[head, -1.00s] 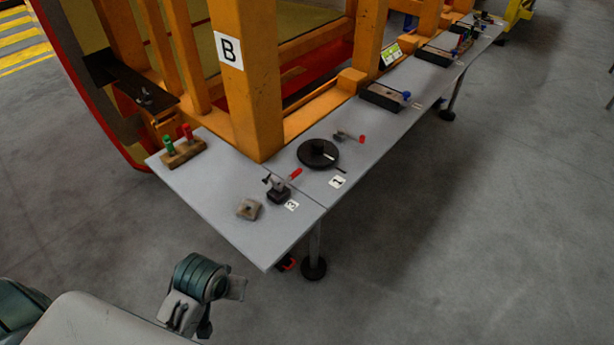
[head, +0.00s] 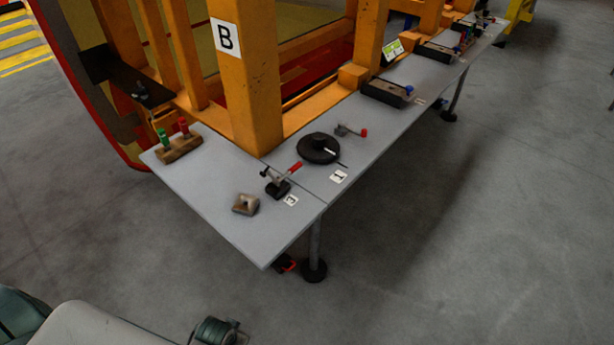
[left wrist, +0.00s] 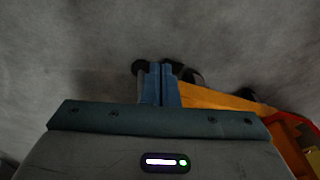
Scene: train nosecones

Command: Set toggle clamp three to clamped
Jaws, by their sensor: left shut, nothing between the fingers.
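Toggle clamp three (head: 277,186) stands near the front end of the grey table, beside a label reading 3 (head: 291,200). It has a dark base and a red-tipped handle (head: 294,168) that slants up to the right. Whether it is clamped is too small to tell. My left gripper (left wrist: 161,84) shows in the left wrist view with its two blue fingers together and nothing between them, over grey floor. In the head view only part of my left arm shows at the bottom edge, well short of the table. My right gripper is in neither view.
A small tan block (head: 245,204) lies left of the clamp. A black round disc (head: 318,148), a label reading 1 (head: 338,177) and another red-tipped clamp (head: 352,131) lie behind it. An orange post (head: 245,90) rises at the table's inner edge. The floor in front is clear.

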